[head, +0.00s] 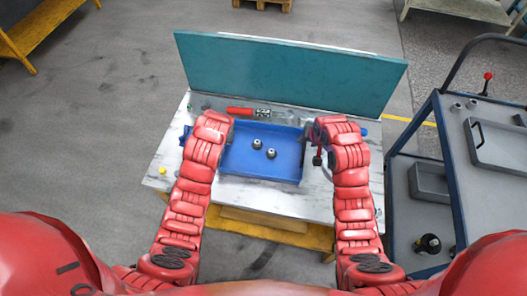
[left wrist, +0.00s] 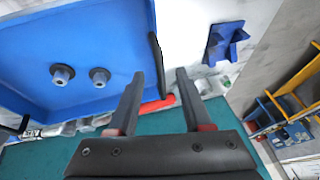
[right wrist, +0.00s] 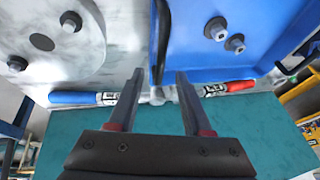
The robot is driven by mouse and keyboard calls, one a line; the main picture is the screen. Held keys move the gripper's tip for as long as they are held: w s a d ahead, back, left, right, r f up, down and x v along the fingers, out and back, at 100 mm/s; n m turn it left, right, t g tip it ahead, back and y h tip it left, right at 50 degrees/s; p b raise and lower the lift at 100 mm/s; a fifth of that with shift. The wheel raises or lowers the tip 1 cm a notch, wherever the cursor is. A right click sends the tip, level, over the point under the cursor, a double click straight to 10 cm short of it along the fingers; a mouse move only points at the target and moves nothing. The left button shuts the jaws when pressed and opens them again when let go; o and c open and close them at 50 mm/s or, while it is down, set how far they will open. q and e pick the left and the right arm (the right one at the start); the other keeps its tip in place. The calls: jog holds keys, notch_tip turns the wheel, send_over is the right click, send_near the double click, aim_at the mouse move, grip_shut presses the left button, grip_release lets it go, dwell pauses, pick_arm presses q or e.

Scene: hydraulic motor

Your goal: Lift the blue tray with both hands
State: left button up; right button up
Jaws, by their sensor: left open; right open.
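The blue tray (head: 288,174) lies on the white worktable, with two small grey knobbed parts (head: 264,148) in it. My left gripper (left wrist: 160,73) is open at the tray's left side. The tray's black side handle (left wrist: 156,58) shows between and just beyond its fingertips. My right gripper (right wrist: 159,72) is open at the tray's right side. The black handle there (right wrist: 160,42) lies between and just beyond its fingertips. I cannot tell whether either gripper touches a handle. In the head view my own wrists hide both handles and most of the fingers.
A teal panel (head: 285,75) stands along the worktable's (head: 160,168) back edge. A red-handled item (head: 240,111) lies behind the tray, and a blue-ended one (right wrist: 75,98) lies right of it. A blue bracket (left wrist: 225,42) sits left. A grey cart (head: 455,150) stands close on the right.

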aim_at(305, 143)
pick_arm(q)
jog(key=shift+x, duration=2.05)
pick_arm(e)
jog(key=shift+x, duration=2.1)
pick_arm(q)
grip_shut()
pick_arm(e)
grip_shut()
